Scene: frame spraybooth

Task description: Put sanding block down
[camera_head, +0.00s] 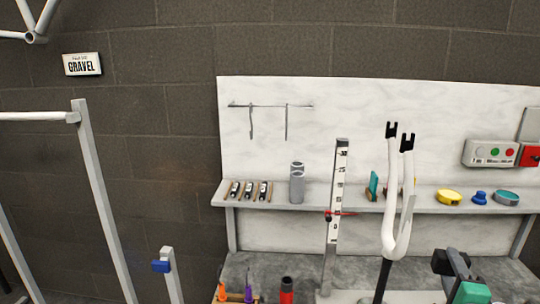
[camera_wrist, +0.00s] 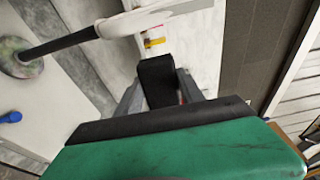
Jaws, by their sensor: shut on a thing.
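The sanding block (camera_wrist: 190,150) is green with a black layer along one edge and fills the lower part of the wrist view. It also shows in the head view as a small green piece (camera_head: 473,293) at the bottom right. My gripper (camera_wrist: 160,95) is shut on the block, its grey fingers on either side of a black part. In the head view my gripper (camera_head: 460,275) is in front of the bench, right of the white fork. Whether the block touches any surface cannot be told.
A white fork (camera_head: 392,230) stands upright close left of my gripper. Behind is a grey shelf (camera_head: 340,205) with a yellow tape (camera_head: 448,196), a blue knob (camera_head: 480,198) and a teal tin (camera_head: 506,197). Bottles and handled tools stand on the bench (camera_head: 270,265) at left.

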